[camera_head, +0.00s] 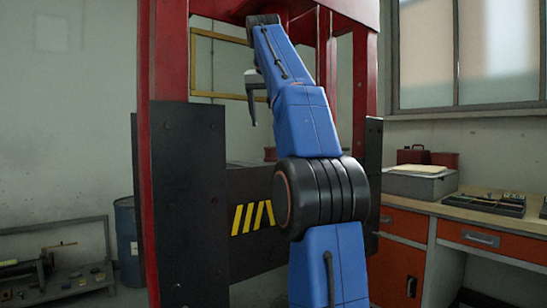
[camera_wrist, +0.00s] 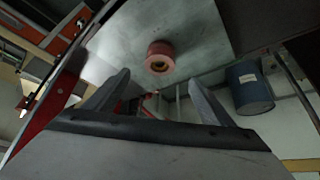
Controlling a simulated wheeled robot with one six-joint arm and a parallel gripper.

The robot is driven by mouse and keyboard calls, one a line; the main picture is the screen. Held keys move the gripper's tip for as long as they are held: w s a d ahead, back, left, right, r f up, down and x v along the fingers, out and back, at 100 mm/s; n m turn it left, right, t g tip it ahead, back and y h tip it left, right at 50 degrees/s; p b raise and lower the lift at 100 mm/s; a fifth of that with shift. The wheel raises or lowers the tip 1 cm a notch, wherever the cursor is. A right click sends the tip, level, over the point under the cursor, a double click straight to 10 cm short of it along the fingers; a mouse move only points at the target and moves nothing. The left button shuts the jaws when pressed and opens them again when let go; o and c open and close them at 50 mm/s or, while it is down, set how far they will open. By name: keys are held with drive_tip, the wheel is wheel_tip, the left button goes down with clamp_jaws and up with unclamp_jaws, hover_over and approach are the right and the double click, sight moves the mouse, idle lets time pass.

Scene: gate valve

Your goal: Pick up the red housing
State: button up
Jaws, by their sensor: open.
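The red housing (camera_wrist: 160,57) is a short, dull red cylinder with a round hole in its end. In the wrist view it sits on a grey metal surface (camera_wrist: 200,25), beyond my fingertips. In the head view a small red part (camera_head: 270,153), likely the same housing, shows beside my arm above the dark striped panel, mostly hidden. My gripper (camera_wrist: 157,82) is open, its two fingers spread wide with the housing between and beyond them, not touching. In the head view my gripper (camera_head: 254,109) hangs inside the red frame, above the small red part.
A red press-like frame (camera_head: 172,50) and dark plates (camera_head: 180,200) stand around my arm. A blue barrel (camera_wrist: 248,88) is at the right of the wrist view. A workbench (camera_head: 470,203) with a grey box (camera_head: 418,183) and tool tray (camera_head: 490,203) stands at the right.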

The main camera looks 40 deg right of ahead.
sight(274, 150)
drive_tip(key=x, duration=1.3)
drive_tip(key=shift+c, duration=0.6)
clamp_jaws()
drive_tip(key=shift+s+r, duration=0.1)
drive_tip(key=shift+r, duration=0.1)
